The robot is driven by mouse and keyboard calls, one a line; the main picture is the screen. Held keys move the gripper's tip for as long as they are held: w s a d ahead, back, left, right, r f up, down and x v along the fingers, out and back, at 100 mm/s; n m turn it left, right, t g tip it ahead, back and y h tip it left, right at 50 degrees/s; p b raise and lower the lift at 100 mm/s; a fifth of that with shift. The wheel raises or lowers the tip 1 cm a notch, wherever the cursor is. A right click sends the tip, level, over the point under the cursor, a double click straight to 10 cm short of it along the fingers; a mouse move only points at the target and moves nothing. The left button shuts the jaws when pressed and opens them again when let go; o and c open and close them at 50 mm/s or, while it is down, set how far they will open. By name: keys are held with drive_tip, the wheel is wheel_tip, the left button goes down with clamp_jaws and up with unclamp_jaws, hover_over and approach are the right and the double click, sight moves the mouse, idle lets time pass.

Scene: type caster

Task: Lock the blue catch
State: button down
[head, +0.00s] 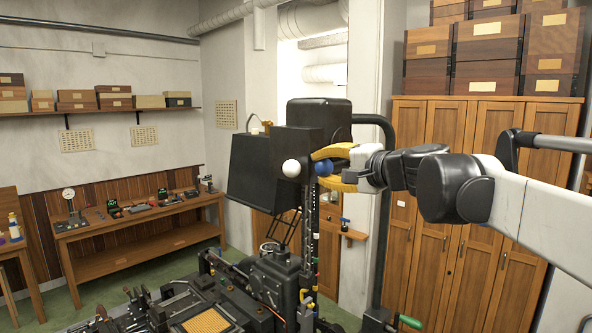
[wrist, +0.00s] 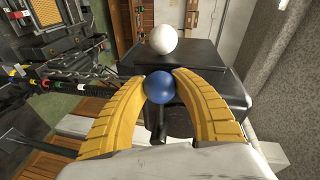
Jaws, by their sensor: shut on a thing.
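The blue catch shows as a round blue knob (wrist: 160,88) on the black upper part of the caster; in the head view the blue knob (head: 323,168) is partly hidden by my fingers. My gripper (head: 324,168) has yellow curved fingers, one above and one below the knob in the head view. In the wrist view my gripper (wrist: 160,86) is shut on the blue knob, with a finger against each side. A white knob (head: 291,168) sits to the left of the blue one; in the wrist view the white knob (wrist: 162,39) is beyond it, apart from my fingers.
The type caster (head: 280,275) stands below, with many levers and rods. A dark box-like hood (head: 254,168) is left of the knobs. Wooden cabinets (head: 455,200) stand behind my arm. A workbench (head: 140,225) with small tools is along the left wall.

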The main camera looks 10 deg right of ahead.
drive_tip(key=shift+r, duration=0.1)
idle(0.3)
drive_tip(key=c, duration=0.9)
unclamp_jaws()
drive_tip(key=shift+c, duration=0.2)
drive_tip(key=shift+s, duration=0.1)
drive_tip(key=v, duration=1.2)
